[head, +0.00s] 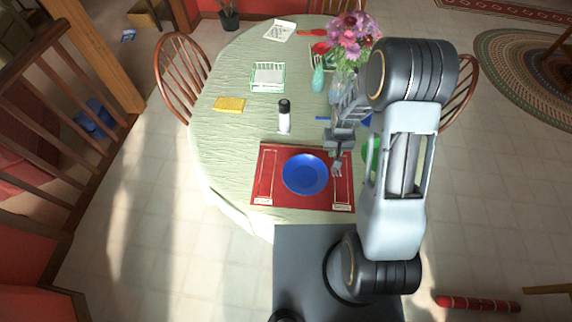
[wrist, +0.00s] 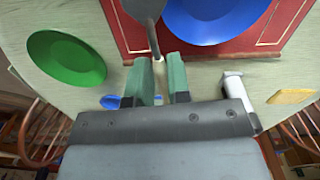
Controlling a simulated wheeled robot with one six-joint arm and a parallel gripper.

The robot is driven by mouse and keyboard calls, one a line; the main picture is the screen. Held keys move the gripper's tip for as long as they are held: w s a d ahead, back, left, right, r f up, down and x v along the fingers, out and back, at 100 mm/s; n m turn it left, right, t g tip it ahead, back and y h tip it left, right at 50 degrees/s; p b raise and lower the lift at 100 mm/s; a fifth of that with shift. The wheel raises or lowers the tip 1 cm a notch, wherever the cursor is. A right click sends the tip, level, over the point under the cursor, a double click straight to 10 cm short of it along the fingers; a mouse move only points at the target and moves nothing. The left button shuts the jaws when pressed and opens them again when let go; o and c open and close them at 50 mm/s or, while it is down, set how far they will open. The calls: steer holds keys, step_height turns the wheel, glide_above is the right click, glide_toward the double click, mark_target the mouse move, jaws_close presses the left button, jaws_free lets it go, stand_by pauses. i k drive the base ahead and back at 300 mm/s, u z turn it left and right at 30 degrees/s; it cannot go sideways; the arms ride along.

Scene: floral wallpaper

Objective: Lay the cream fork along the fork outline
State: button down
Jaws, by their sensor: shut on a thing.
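My gripper (wrist: 160,70) is shut on the thin handle of a utensil (wrist: 145,8). Its broad end points away from the fingers, over the red placemat (wrist: 125,30). It looks grey in shade; I cannot make out tines, and I see no other candidate for the cream fork. In the head view the utensil (head: 337,167) is above the right part of the placemat (head: 290,204), by the blue plate (head: 305,174). Pale outlines run along the mat's left side (head: 265,178) and right side (head: 343,190). Their labels are too small to read, so I cannot tell which is the fork outline.
A green plate (wrist: 66,60) lies beside the mat, partly hidden by my arm in the head view. A bottle (head: 284,118) stands behind the mat. A yellow cloth (head: 230,104), a white rack (head: 267,76) and a flower vase (head: 343,85) are farther back.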

mark_target(267, 174)
steer(key=z, duration=1.8)
steer(key=i, duration=0.25)
steer(key=u, duration=3.4)
